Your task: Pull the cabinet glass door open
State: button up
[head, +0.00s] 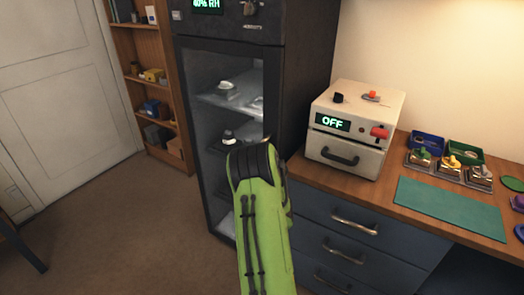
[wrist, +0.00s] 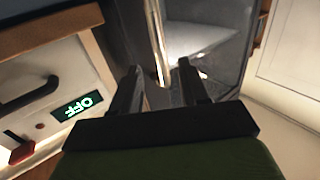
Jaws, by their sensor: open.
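The dark cabinet (head: 230,32) stands at centre with a lit "40% RH" display on top. Its glass door (head: 207,68) looks closed, and shelves with small lens parts show through it. In the wrist view the glass door (wrist: 212,40) is behind a shiny vertical handle bar (wrist: 157,40). My gripper (wrist: 160,85) is open and empty, with its two dark fingers pointing at the door. The handle's lower end appears between the fingertips; I cannot tell whether it is inside the jaws in depth. In the head view my green arm hides the gripper and the handle.
Right of the cabinet, a wooden bench over blue drawers (head: 340,228) carries a white box (head: 350,108) reading "OFF", a green mat (head: 452,207) and small trays. A bookshelf (head: 150,45) and white door (head: 55,90) are at left. The floor (head: 130,225) left of the cabinet is clear.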

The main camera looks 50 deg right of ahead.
jog(key=p+x, duration=0.5)
jog(key=x, duration=0.3)
jog(key=shift+d+p, duration=0.25)
jog(key=shift+p, duration=0.05)
jog(key=shift+w, duration=0.1)
grip_shut()
